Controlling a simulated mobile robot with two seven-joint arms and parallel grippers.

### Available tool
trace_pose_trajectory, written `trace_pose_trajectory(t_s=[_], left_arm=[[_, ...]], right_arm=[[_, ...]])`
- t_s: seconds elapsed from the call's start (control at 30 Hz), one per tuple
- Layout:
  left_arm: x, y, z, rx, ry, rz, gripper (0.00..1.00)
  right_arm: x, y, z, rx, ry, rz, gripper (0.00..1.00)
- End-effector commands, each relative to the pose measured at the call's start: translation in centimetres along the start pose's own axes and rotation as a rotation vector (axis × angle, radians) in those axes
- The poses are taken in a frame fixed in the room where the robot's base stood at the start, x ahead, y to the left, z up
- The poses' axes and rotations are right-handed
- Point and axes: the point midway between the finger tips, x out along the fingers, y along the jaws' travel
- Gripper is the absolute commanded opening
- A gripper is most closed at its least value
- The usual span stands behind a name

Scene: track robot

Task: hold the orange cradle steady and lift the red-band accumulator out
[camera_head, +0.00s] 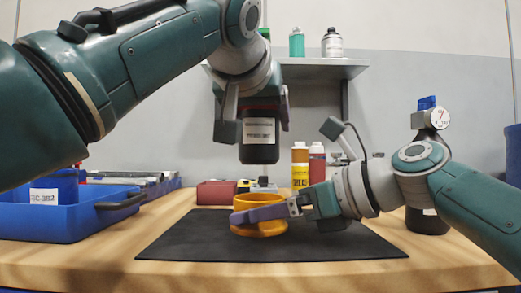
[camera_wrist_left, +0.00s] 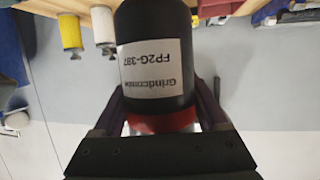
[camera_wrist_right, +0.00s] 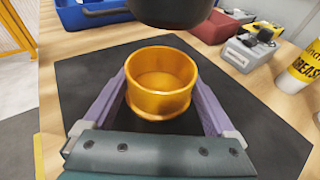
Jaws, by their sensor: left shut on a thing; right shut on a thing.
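The orange cradle (camera_head: 262,229) stands on the black mat (camera_head: 180,243). It looks like an empty ring-walled cup in the right wrist view (camera_wrist_right: 162,79). My right gripper (camera_head: 258,213) is shut on the cradle, with one finger on each side of it. The accumulator (camera_head: 259,142), a black cylinder with a white label and a red band at its top, hangs upright above the cradle, clear of it. My left gripper (camera_head: 255,108) is shut on it near the red band, which also shows in the left wrist view (camera_wrist_left: 160,123).
A blue bin (camera_head: 60,220) stands at the left of the wooden table. A red box (camera_head: 215,193), a yellow bottle (camera_head: 299,168) and a red bottle (camera_head: 317,165) stand behind the mat. A dark bottle with a gauge (camera_head: 428,217) is at right. A shelf (camera_head: 320,67) is above.

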Motion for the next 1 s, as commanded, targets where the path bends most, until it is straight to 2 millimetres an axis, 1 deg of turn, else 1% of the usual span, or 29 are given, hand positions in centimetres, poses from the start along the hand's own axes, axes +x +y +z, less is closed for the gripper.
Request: trace_pose_trajectory(t_s=[0.03, 0.1, 0.37, 0.4, 0.43, 0.47, 0.77, 0.87, 1.0], left_arm=[[-0.2, 0.1, -0.7, 0.000, 0.006, 0.001, 0.00], [-0.4, 0.1, -0.9, 0.000, 0.005, 0.001, 0.00], [-0.4, 0.1, -1.1, 0.000, 0.004, 0.002, 0.00], [-0.4, 0.1, -1.1, 0.000, 0.004, 0.002, 0.00], [-0.4, 0.1, -1.1, 0.000, 0.004, 0.002, 0.00], [-0.4, 0.1, -1.1, 0.000, 0.004, 0.002, 0.00], [-0.4, 0.1, -1.1, 0.000, 0.005, 0.002, 0.00], [-0.4, 0.1, -1.1, 0.000, 0.005, 0.002, 0.00], [-0.4, 0.1, -1.0, 0.000, 0.005, 0.002, 0.00]], right_arm=[[0.0, 0.0, -0.2, 0.001, 0.004, 0.001, 0.24], [0.0, 0.0, -0.2, 0.001, 0.004, 0.001, 0.24], [0.0, 0.0, -0.1, 0.001, 0.004, 0.001, 0.24], [0.0, 0.0, -0.1, 0.001, 0.004, 0.001, 0.95], [0.0, 0.0, -0.1, 0.001, 0.003, 0.001, 0.99], [0.0, 0.0, -0.1, 0.001, 0.003, 0.001, 1.00], [-0.2, 0.0, 0.0, 0.001, 0.001, 0.000, 1.00], [-0.9, -0.1, 0.0, -0.001, -0.001, 0.000, 1.00], [-2.7, 0.0, -0.1, -0.002, 0.001, -0.002, 1.00]])
